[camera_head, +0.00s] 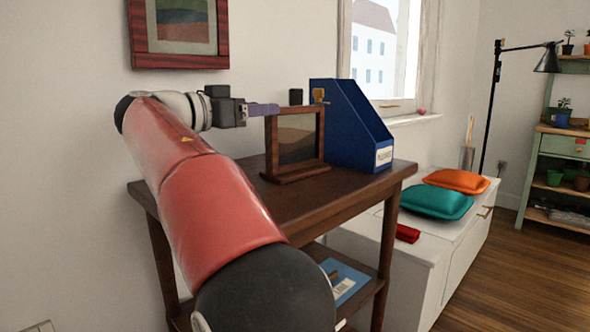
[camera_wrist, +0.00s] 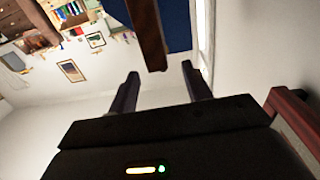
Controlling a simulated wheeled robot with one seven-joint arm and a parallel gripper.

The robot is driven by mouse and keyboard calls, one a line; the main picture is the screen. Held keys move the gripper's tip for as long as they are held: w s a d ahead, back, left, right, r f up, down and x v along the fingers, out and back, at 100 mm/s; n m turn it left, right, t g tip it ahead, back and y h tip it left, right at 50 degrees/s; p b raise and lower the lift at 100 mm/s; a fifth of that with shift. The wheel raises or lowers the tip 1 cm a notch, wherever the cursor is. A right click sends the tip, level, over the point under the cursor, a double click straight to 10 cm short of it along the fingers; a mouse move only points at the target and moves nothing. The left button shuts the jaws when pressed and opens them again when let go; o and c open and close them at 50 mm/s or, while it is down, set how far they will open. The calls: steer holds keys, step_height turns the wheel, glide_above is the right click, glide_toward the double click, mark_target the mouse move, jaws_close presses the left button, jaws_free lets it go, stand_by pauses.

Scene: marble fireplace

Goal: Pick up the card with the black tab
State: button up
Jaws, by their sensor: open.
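A small black tab (camera_head: 296,96) shows just above the top edge of a wooden picture frame (camera_head: 272,150) on the dark table. The card below the tab is hidden, apparently behind the frame. My gripper (camera_head: 272,109) is at the frame's upper left, to the left of the black tab and a little lower. In the wrist view my gripper (camera_wrist: 163,80) is open with nothing between its fingers. A brown wooden bar (camera_wrist: 147,32) and a blue surface (camera_wrist: 178,12) lie beyond the fingertips; no black tab can be made out there.
The dark wooden table (camera_head: 345,192) has clear room in front of the frame. A lower shelf holds a blue item (camera_head: 345,288). A white bench (camera_head: 400,250) with orange (camera_head: 457,181) and teal (camera_head: 436,201) cushions stands right. A picture (camera_head: 180,30) hangs on the wall.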

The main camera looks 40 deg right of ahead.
mark_target(287, 111)
steer(key=shift+d+f, duration=0.15)
steer(key=shift+d, duration=1.15)
steer(key=shift+d+f, duration=0.2)
steer(key=shift+d, duration=1.15)
steer(key=shift+d+f, duration=0.15)
steer(key=shift+d, duration=1.15)
jaws_close()
